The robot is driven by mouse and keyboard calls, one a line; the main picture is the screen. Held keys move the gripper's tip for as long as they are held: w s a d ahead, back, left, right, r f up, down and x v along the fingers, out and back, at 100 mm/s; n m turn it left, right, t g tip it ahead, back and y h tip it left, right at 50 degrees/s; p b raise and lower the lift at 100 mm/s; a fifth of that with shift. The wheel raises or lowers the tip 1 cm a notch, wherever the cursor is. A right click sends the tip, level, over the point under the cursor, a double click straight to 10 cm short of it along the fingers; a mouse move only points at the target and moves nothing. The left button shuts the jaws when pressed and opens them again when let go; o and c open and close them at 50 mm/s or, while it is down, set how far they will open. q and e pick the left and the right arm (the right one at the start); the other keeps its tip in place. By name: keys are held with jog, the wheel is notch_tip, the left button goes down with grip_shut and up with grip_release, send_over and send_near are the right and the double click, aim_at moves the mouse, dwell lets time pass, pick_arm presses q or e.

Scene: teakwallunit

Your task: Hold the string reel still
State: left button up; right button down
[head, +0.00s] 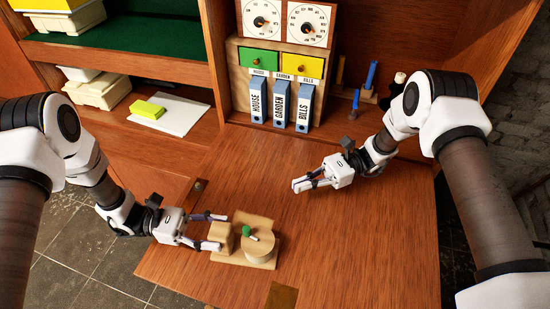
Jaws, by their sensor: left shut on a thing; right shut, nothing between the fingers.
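The string reel (262,247) is a pale wooden stand with a round spool and a small green piece on top. It rests on the lowered wooden desk flap, near the middle of the head view. My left gripper (223,232) comes in from the left and is shut on the wooden block at the left end of the reel's stand, one finger on its far side and one on its near side. My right gripper (297,185) is shut and empty, above the flap, apart from the reel and farther back to the right.
Blue binders (281,103) labelled House, Garden and Bills stand at the back under two dials. Small blue-handled tools (370,78) stand behind the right arm. A yellow block (147,109) and white paper lie at left. The desk flap (350,250) is clear right of the reel.

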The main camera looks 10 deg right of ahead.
pick_arm(q)
jog(key=o, duration=0.9)
jog(key=shift+r+p, duration=0.6)
jog(key=shift+r, duration=0.2)
jog(key=o, duration=0.5)
jog(key=shift+o, duration=0.2)
